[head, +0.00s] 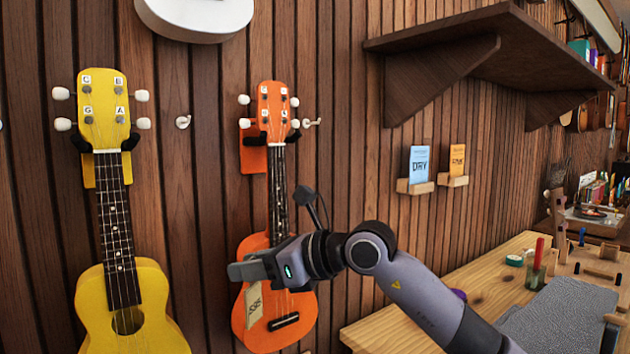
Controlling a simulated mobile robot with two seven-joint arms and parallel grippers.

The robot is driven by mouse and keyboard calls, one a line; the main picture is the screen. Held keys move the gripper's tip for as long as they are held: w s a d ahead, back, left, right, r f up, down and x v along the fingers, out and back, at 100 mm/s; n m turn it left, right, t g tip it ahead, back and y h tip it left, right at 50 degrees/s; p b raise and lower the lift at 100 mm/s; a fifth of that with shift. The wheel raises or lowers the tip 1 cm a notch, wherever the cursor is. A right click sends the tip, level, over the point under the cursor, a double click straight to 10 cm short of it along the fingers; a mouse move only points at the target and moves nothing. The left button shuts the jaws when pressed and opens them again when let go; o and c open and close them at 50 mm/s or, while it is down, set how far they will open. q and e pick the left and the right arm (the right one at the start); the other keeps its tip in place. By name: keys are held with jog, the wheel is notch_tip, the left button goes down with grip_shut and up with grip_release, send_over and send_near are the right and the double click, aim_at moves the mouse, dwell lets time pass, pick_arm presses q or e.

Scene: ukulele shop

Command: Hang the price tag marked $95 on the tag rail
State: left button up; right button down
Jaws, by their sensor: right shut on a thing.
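My right gripper (246,270) reaches in from the lower right and points left, in front of the orange ukulele's body. It is shut on a cream price tag (254,303), which hangs tilted just below the fingers. The marking on the tag is small and slanted; it looks like $95, but I cannot read it surely. The fingers' grip on the tag is partly hidden. I cannot make out a tag rail in this view. My left gripper is not in view.
An orange ukulele (243,318) and a yellow ukulele (165,325) hang on the slatted wall. Small wall hooks (182,122) stick out beside them. A dark shelf (470,45) juts out at upper right. A wooden workbench (480,285) with a grey mat (565,318) stands at lower right.

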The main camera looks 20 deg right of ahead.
jog(key=d+r+m+t+h+b, duration=0.1)
jog(key=d+r+m+t+h, duration=0.2)
jog(key=d+r, duration=1.9)
notch_tip(320, 180, up, 3)
jog(key=s+m+h, duration=0.1)
jog(key=m+h, duration=0.2)
jog(key=h, duration=0.1)
jog(key=shift+m+t+b, duration=0.3)
jog(key=shift+t+b, duration=0.1)
jog(key=shift+w, duration=0.1)
